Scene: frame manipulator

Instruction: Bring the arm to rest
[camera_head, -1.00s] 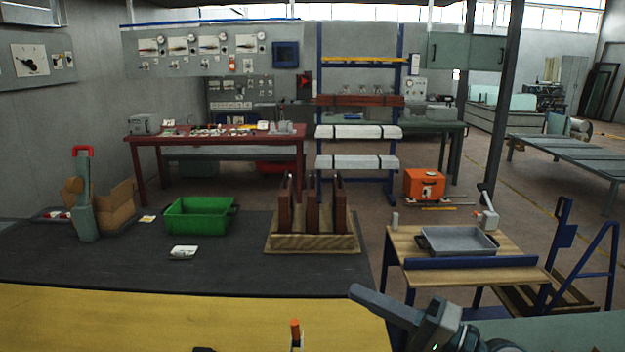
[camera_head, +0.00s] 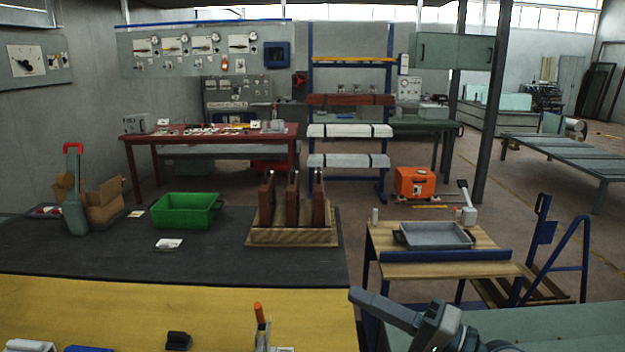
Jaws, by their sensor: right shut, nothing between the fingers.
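My right gripper (camera_head: 364,299) is at the bottom right of the head view, its grey fingers closed together, pointing left and holding nothing. It is in front of the right edge of the yellow part of the bench (camera_head: 120,300), apart from the objects on it. My left gripper is not in view.
On the bench's dark mat stand a green bin (camera_head: 186,211), a wooden rack with brown boards (camera_head: 292,237) and a cardboard box (camera_head: 103,203). An orange-tipped tool (camera_head: 259,313) is near the front edge. A wooden cart (camera_head: 450,268) with a grey tray (camera_head: 434,235) stands at right.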

